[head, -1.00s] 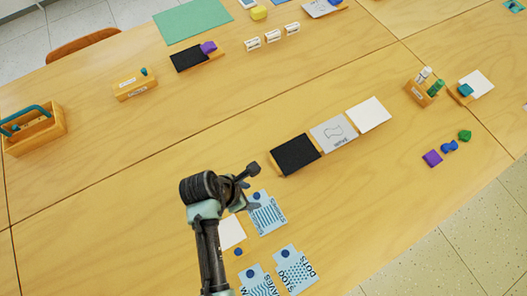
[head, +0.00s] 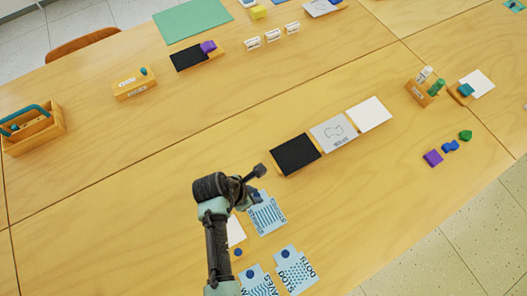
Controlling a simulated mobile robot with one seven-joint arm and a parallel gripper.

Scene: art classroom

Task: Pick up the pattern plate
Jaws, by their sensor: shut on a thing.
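Light blue pattern plates with dark blue round knobs lie on the table in the head view. The upper pattern plate (head: 267,214), with a wavy or striped print, is partly covered by my gripper (head: 257,190) at its top end. My gripper is shut on this plate at its knob; the exact contact is hard to see. The plate still looks flat at table level. The dots plate (head: 296,271) lies below it. The waves plate (head: 258,283) is at the bottom edge, partly cut off.
A white card (head: 235,232) and a small blue disc (head: 238,252) lie beside my arm. A black pad (head: 295,155), a grey drawing card (head: 333,132) and a white sheet (head: 369,114) stand in a row above right. The table right of the plates is clear.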

